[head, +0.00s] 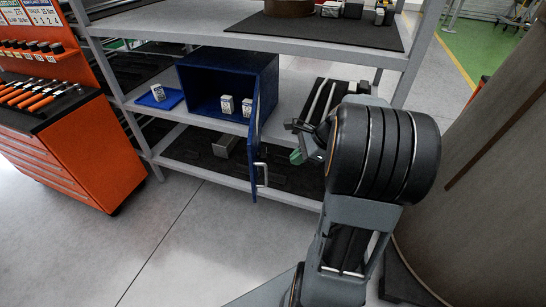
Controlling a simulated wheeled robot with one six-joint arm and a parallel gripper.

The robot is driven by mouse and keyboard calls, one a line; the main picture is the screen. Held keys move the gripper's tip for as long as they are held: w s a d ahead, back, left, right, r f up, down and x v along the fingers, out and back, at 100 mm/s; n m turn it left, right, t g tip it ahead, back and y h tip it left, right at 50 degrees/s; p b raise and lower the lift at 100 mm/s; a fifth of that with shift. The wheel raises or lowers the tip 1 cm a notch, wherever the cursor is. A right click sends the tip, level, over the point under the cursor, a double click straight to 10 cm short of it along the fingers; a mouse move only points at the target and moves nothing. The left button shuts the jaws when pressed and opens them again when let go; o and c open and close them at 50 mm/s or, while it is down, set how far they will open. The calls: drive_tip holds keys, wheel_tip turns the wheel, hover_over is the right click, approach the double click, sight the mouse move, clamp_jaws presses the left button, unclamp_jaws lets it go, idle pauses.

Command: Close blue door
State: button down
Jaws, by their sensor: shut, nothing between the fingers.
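The blue cabinet (200,82) stands on the middle shelf. Its blue door (254,149) is open, swung out toward me on the cabinet's right side and seen nearly edge-on. A pale handle (262,173) sits on the door's right-hand face, low down. Two small white boxes stand inside the cabinet, one at left (227,104) and one at right (247,106). My gripper (296,157) is shut and empty, to the right of the door and apart from the handle. My arm hides part of the shelf behind it.
A small blue tray (173,102) with a white box (158,92) lies left of the cabinet. An orange tool cart (88,150) stands at left. A large grey-brown cylinder (480,150) rises at right. The floor in front of the shelf (200,240) is clear.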

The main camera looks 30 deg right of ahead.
drive_tip(key=d+m+t, duration=0.1)
drive_tip(key=d+m, duration=0.2)
drive_tip(key=d, duration=0.1)
drive_tip(key=w+a+f+m+p, duration=0.1)
drive_tip(key=w+a+f+p, duration=0.1)
drive_tip(key=w+a+f, duration=0.5)
drive_tip(key=shift+w+a+f+t+y, duration=0.15)
drive_tip(key=shift+w+a+t+y, duration=0.15)
drive_tip(key=shift+a+y, duration=0.1)
